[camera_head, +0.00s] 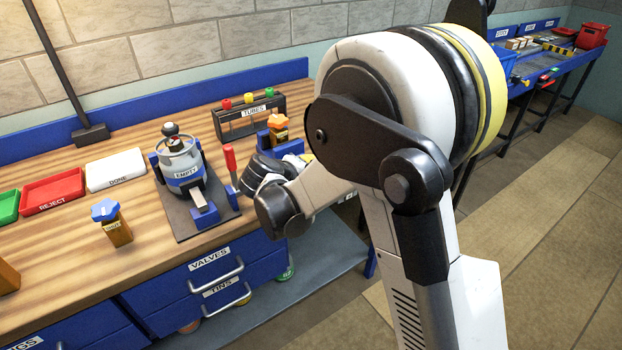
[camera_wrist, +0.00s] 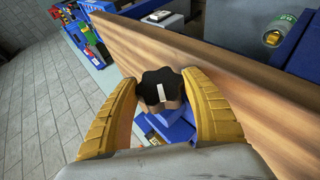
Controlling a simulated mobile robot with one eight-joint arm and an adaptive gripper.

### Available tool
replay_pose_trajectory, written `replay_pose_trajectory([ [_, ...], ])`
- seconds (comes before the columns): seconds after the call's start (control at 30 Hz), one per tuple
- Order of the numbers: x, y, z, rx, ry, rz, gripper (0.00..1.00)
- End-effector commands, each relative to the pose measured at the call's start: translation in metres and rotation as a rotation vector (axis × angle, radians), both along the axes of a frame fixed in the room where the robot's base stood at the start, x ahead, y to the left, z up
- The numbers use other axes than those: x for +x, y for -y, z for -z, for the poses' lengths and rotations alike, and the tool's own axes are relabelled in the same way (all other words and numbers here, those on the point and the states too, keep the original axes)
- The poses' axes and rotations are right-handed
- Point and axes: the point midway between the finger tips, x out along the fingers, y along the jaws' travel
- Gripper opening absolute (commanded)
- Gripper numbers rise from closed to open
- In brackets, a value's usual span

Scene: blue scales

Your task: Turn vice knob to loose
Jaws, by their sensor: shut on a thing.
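The vice knob (camera_wrist: 151,97) is black and lobed, with a white line across its face. It sits between the two yellow fingers of my gripper (camera_wrist: 158,86), which is shut on it from both sides. Blue vice parts (camera_wrist: 172,132) show just below the knob. In the head view the blue vice (camera_head: 288,147) is at the bench's right end, with an orange-capped valve (camera_head: 279,127) standing at it. My gripper (camera_head: 307,158) reaches its front side there, and my arm hides the knob.
A TUBES rack (camera_head: 248,118) is behind. A blue-capped valve (camera_head: 110,222) and the REJECT tray (camera_head: 55,190) are farther left. Drawers (camera_head: 210,270) lie below.

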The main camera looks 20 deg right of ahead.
Motion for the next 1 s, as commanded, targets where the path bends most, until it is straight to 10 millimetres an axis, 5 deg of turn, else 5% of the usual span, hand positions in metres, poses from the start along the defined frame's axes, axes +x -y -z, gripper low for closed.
replay_pose_trajectory([
  [0.63,-0.0006,0.0008,0.0006,-0.047,0.013,0.002,0.25],
  [0.67,-0.0006,0.0008,0.0006,-0.047,0.013,0.002,0.61],
  [0.7,-0.0006,0.0008,0.0006,-0.047,0.013,0.002,0.74],
  [1.0,-0.0006,0.0005,0.0006,-0.043,0.013,0.002,0.78],
])
